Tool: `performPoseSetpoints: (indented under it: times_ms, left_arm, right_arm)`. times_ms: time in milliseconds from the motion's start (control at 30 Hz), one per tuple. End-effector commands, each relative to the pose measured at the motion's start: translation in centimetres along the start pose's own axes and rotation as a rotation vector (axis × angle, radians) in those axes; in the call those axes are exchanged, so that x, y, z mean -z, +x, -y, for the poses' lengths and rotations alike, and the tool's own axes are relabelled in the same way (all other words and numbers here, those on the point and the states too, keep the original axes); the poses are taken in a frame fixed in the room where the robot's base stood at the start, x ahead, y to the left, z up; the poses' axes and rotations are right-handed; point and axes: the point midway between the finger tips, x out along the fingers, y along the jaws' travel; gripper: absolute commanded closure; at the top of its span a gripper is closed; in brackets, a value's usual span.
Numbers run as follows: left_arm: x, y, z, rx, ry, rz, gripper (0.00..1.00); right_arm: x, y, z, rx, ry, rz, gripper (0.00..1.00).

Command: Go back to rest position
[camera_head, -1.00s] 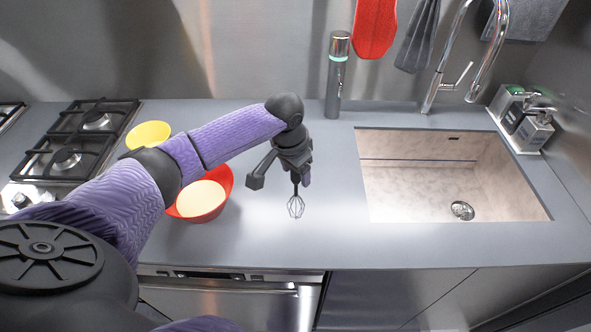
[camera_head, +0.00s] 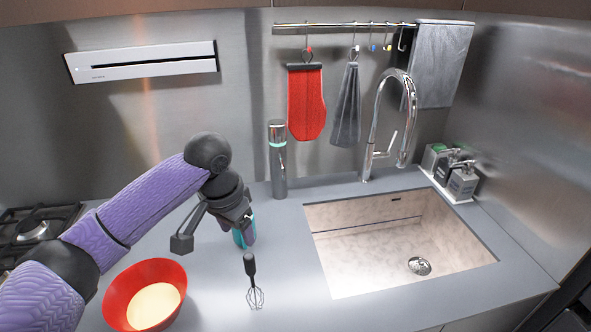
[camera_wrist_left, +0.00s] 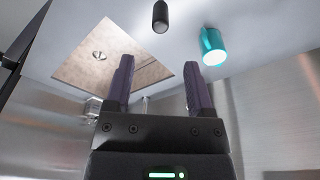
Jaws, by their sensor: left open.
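My left gripper (camera_head: 212,238) is open and empty above the counter, left of the sink. Its two spread fingers show in the left wrist view (camera_wrist_left: 159,64) with nothing between them. A whisk (camera_head: 255,290) with a black handle and wire head is apart from the gripper, in front of it. The handle's end shows at the top of the wrist view (camera_wrist_left: 160,17). I cannot tell whether the whisk lies flat. My right gripper is in neither view.
A red bowl with pale contents (camera_head: 175,268) sits left of the whisk. A teal object (camera_head: 243,236) is partly hidden behind my gripper. A dark cylinder (camera_head: 278,165) stands at the back. The sink (camera_head: 340,285) and faucet (camera_head: 367,160) are right; a hob (camera_head: 30,232) is left.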

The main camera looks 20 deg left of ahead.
Motion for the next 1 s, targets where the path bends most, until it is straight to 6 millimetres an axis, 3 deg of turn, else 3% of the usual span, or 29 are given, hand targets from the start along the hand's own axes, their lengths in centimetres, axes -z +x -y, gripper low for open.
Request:
performPoseSetpoints:
  times_ms: [67,200,267,433,600,833,1000]
  left_arm:
    - [-0.3,1.2,-1.1,-0.006,0.032,0.003,0.31]
    - [-3.1,6.8,-7.4,-0.045,0.172,-0.028,0.31]
    - [-4.8,8.6,-10.2,-0.069,0.206,-0.063,0.31]
    - [-9.4,10.6,-14.7,-0.097,0.181,-0.144,0.31]
    - [-13.4,10.8,-15.8,-0.069,0.088,-0.175,0.31]
    - [-19.2,9.9,-14.9,0.040,-0.067,-0.148,0.31]
    - [-19.7,17.6,-14.7,0.045,-0.060,-0.112,0.31]
  right_arm:
    - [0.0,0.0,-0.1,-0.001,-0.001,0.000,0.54]
    - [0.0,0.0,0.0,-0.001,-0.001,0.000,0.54]
    - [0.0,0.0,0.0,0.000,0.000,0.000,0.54]
    - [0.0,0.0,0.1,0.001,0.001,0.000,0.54]
    - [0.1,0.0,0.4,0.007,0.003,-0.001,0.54]
    - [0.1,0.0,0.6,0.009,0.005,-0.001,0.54]
    - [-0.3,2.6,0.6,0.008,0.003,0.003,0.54]
